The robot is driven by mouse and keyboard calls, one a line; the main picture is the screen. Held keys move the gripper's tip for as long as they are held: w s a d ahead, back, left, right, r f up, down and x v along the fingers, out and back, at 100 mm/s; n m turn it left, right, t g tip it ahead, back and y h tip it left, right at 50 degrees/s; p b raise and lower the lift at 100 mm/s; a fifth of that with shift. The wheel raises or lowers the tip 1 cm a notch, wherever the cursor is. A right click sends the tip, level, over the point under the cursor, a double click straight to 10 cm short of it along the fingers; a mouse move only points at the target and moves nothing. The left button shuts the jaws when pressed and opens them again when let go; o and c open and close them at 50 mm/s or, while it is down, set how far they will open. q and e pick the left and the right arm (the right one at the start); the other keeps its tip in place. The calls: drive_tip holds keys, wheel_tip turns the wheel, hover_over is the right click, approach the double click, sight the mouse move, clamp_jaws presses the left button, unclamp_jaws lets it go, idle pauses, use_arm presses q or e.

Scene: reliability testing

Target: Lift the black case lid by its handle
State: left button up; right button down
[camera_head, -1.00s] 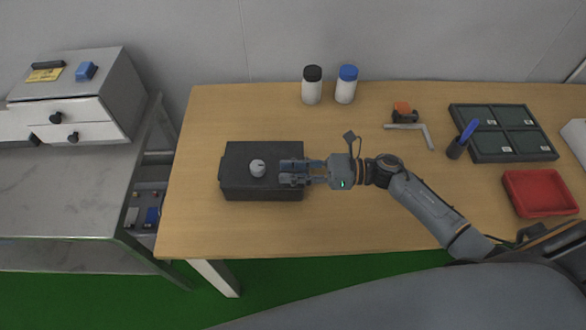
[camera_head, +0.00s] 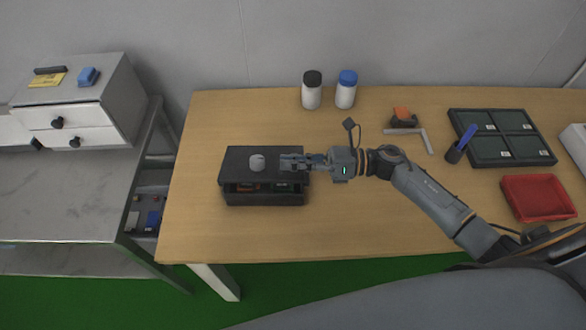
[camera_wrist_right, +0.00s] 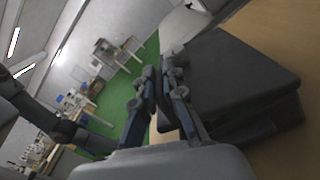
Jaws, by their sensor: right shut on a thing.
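The black case (camera_head: 263,199) stands on the wooden table, left of the middle. Its lid (camera_head: 243,173) is raised at the front, and a dark gap shows green and orange things inside. A round grey knob (camera_head: 257,162) sits on top of the lid. In the right wrist view the lid (camera_wrist_right: 235,75) fills the right side, beside the fingers (camera_wrist_right: 165,85). My left gripper is not in view.
Two white bottles, one with a black cap (camera_head: 312,90) and one with a blue cap (camera_head: 346,89), stand behind the case. A red tray (camera_head: 538,197) and a dark divided tray (camera_head: 502,136) lie at right. The table in front of the case is clear.

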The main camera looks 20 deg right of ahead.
drive_tip(key=w+r+m, duration=0.1)
drive_tip(key=w+m, duration=0.1)
drive_tip(key=w+d+r+m, duration=0.1)
drive_tip(key=w+r+m, duration=0.1)
drive_tip(key=m, duration=0.1)
drive_tip(key=w+d+r+m+b, duration=0.1)
drive_tip(key=w+m, duration=0.1)
drive_tip(key=shift+w+r, duration=0.2)
drive_tip(key=shift+w, duration=0.05)
drive_tip(key=w+d+f+m+b, duration=0.1)
drive_tip(key=w+d+m+b, duration=0.2)
drive_tip(key=w+m+b, duration=0.3)
drive_tip(key=shift+w+d+f+m+b, duration=0.2)
drive_tip(key=shift+w+m+b, duration=0.15)
drive_tip(key=shift+w+m, duration=1.4)
drive_tip(key=shift+w+n, duration=0.3)
drive_tip(key=shift+n, duration=0.05)
drive_tip(key=c, duration=1.4)
unclamp_jaws()
drive_tip(key=shift+c, duration=0.2)
drive_tip(key=v, duration=1.2)
